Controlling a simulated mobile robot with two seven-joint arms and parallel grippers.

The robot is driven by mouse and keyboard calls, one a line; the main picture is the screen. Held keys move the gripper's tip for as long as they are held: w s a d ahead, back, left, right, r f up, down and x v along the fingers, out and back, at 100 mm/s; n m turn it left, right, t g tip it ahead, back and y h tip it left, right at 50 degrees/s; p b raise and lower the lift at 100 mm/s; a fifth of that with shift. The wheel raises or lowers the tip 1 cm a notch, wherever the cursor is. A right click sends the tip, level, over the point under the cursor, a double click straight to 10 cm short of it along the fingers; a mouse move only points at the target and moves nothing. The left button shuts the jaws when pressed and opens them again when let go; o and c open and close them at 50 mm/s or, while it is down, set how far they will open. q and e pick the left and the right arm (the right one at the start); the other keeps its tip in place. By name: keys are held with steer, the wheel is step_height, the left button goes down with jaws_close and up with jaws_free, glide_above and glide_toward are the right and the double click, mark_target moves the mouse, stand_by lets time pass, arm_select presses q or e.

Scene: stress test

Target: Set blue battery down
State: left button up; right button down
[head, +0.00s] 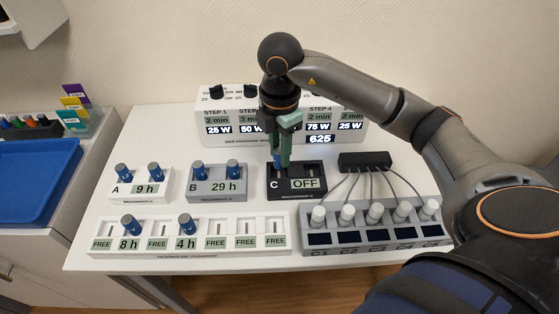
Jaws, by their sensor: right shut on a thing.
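My right gripper (281,160) points down over the black unit C (283,195), whose display reads OFF. It is shut on a blue battery (277,161), mostly hidden by the green fingers. The battery's lower end is at the upper left part of unit C; I cannot tell whether it touches the unit or sits in a slot. Blue batteries stand upright in white unit A (118,198), reading 9 h, and in grey unit B (205,196), reading 29 h. The white rack (100,231) in front holds two blue batteries at 8 h and 4 h; its other places read FREE. My left gripper is out of view.
A white panel (229,142) with knobs and displays stands behind unit C. To the right, a grey rack (310,234) holds several white-capped cylinders, wired to a black box (364,160). A blue tray (35,180) lies at left. The white table (150,135) is bare at back left.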

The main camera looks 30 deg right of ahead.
steer(key=f, duration=0.3)
steer(key=shift+w+d+f, duration=0.15)
steer(key=shift+w+f, duration=0.1)
steer(key=shift+f, duration=0.15)
steer(key=shift+f, duration=0.2)
steer(key=c, duration=0.6)
jaws_free()
steer(key=shift+r, duration=0.1)
steer(key=shift+c, duration=0.2)
